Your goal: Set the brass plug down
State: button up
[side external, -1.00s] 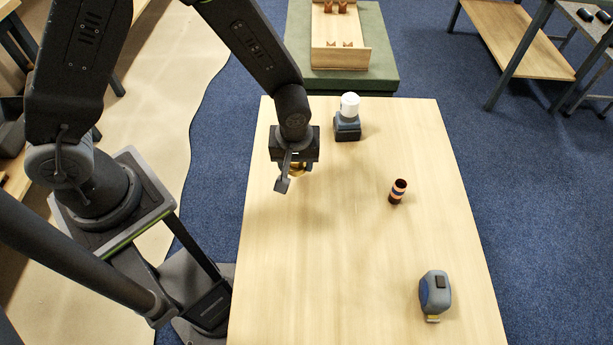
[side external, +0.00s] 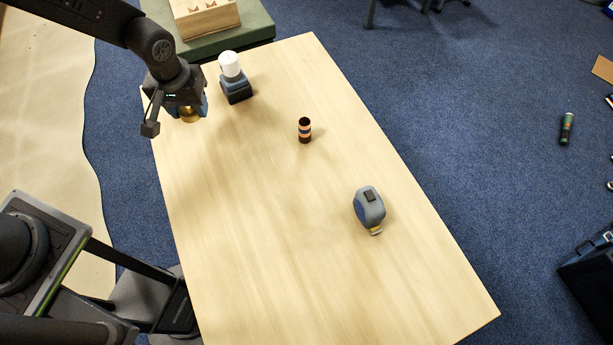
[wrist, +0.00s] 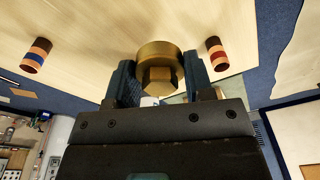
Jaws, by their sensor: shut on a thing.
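The brass plug (side external: 189,115) is between my gripper's (side external: 186,108) fingers at the table's far left. In the wrist view, the plug (wrist: 159,52) shows a round flange and a hex head, with a blue-grey finger of my gripper (wrist: 158,80) on each side. The gripper is shut on it. Whether the plug touches the table is hard to tell.
A blue-grey block with a white top (side external: 232,72) stands close to the gripper's right. A banded copper piece (side external: 305,130) and a tape measure (side external: 369,208) stand farther right on the wooden table (side external: 300,250). The wrist view shows two banded copper pieces (wrist: 37,55) (wrist: 216,53). The table's front is clear.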

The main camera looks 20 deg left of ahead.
jog(key=w+d+m+h, duration=0.1)
jog(key=w+d+m, duration=0.2)
jog(key=d+m, duration=1)
jog(key=n, duration=0.2)
send_over(320, 183)
jog(key=f, duration=0.6)
jog(key=shift+s+a+f, duration=0.1)
jog(key=shift+a+f, duration=0.1)
jog(key=shift+a, duration=0.15)
jog(key=shift+s+d+f, duration=0.1)
jog(key=shift+d+f, duration=0.2)
jog(key=shift+d, duration=0.05)
jog(key=shift+f, duration=1.9)
jog(key=shift+f, duration=0.15)
jog(key=o, duration=1)
jog(key=shift+c, duration=0.2)
notch_tip(320, 183, up, 12)
jog(key=s, duration=0.1)
jog(key=shift+s+a, duration=0.15)
jog(key=shift+a, duration=0.3)
